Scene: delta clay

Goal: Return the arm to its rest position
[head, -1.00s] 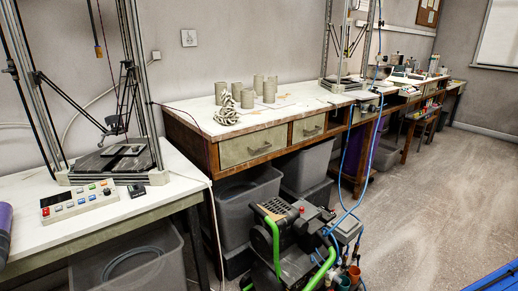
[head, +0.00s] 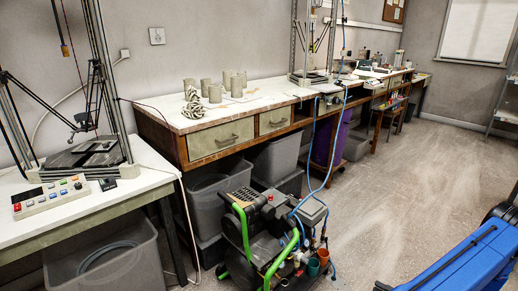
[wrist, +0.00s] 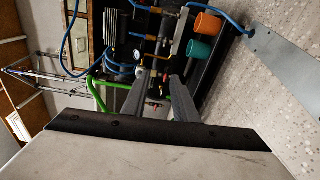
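My gripper (wrist: 159,78) shows in the wrist view, its two dark grey fingers pointing up the picture with a gap between them. It is open and I see nothing held. Behind the fingers are hoses, a gauge and fittings of a compressor-like machine, apart from them as far as I can tell.
A machine with green handles (head: 243,235) stands on the floor before the wooden workbench (head: 164,150). Clay-coloured cylinders (head: 215,93) stand on the bench. A long blue object (head: 465,262) is at the lower right. The floor (head: 400,185) between is clear.

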